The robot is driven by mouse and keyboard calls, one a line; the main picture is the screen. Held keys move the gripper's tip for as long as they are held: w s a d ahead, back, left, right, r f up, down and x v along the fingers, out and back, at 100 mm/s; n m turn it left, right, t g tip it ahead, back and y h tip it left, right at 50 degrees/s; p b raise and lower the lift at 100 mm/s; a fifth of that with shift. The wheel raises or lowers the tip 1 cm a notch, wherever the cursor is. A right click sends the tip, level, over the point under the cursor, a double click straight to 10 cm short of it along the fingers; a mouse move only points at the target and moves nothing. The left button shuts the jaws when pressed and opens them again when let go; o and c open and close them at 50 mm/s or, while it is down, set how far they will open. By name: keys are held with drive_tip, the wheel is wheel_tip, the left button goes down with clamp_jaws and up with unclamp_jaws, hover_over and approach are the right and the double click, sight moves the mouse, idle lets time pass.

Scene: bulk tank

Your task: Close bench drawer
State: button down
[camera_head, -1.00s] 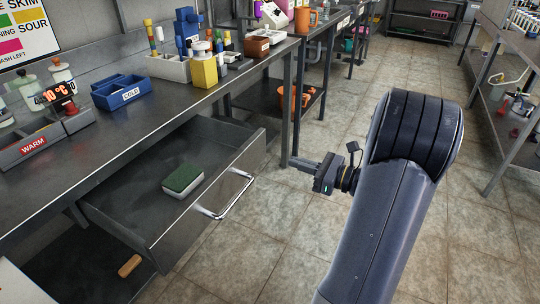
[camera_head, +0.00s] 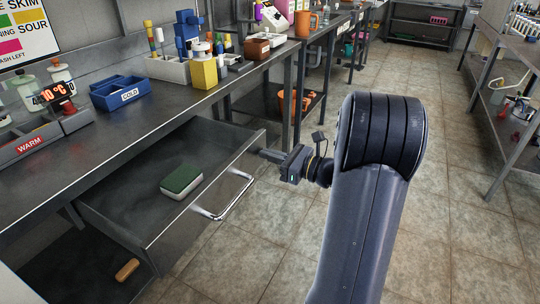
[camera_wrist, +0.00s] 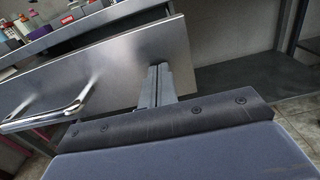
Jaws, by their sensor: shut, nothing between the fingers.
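The bench drawer (camera_head: 205,208) stands pulled out from under the steel bench. Its front panel with a chrome bar handle (camera_head: 228,198) faces right. A green-topped sponge (camera_head: 182,180) lies inside the drawer. My gripper (camera_head: 264,154) is shut and empty, with its fingertips at the far end of the drawer front. In the wrist view the closed fingers (camera_wrist: 160,70) point at the drawer front (camera_wrist: 115,65), to the right of the handle (camera_wrist: 55,112). The tips look at or very near the panel; I cannot tell whether they touch.
The bench top (camera_head: 140,115) holds a blue tray (camera_head: 121,93), a yellow block-shaped container (camera_head: 204,72) and several bottles. A bench leg (camera_head: 287,108) stands behind my gripper. The tiled floor (camera_head: 440,220) to the right is clear. A wooden-handled item (camera_head: 127,270) lies below the drawer.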

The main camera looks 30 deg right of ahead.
sight(203, 144)
drive_tip(key=p+x, duration=0.1)
drive_tip(key=x, duration=2.1)
drive_tip(key=shift+w+a, duration=0.35)
drive_tip(key=shift+w, duration=0.2)
drive_tip(key=shift+a+r, duration=0.1)
drive_tip(key=shift+r, duration=0.1)
